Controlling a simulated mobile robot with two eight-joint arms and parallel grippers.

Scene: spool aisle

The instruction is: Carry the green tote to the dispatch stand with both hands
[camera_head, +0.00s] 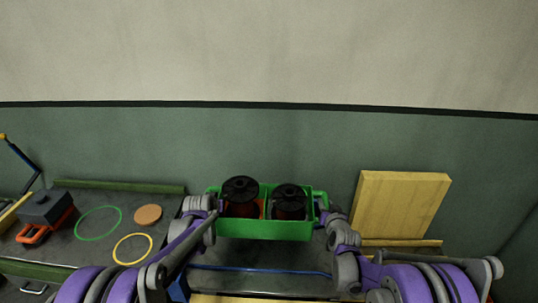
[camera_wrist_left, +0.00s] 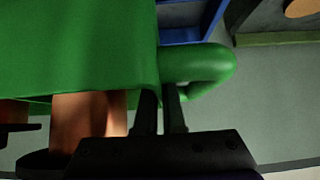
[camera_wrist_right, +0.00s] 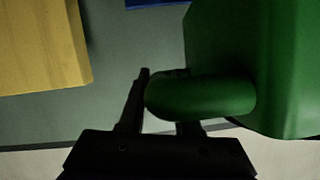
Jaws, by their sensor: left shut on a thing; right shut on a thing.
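The green tote (camera_head: 265,230) is held between my two arms in the lower middle of the head view. Two dark spools, one on the left (camera_head: 240,190) and one on the right (camera_head: 289,198), stand in it. My left gripper (camera_wrist_left: 160,98) is shut on the tote's handle (camera_wrist_left: 205,65) at its left end. My right gripper (camera_wrist_right: 165,90) is shut on the handle (camera_wrist_right: 205,97) at the other end. The tote looks about level and hides what lies behind it. I cannot tell which thing is the dispatch stand.
A grey bench (camera_head: 70,250) at the left bears a green ring (camera_head: 81,233), a yellow ring (camera_head: 115,252), a tan disc (camera_head: 148,214) and an orange-and-dark tool (camera_head: 47,212). A wooden board (camera_head: 400,206) stands at the right. A blue bar (camera_head: 260,269) runs below the tote. The wall is behind.

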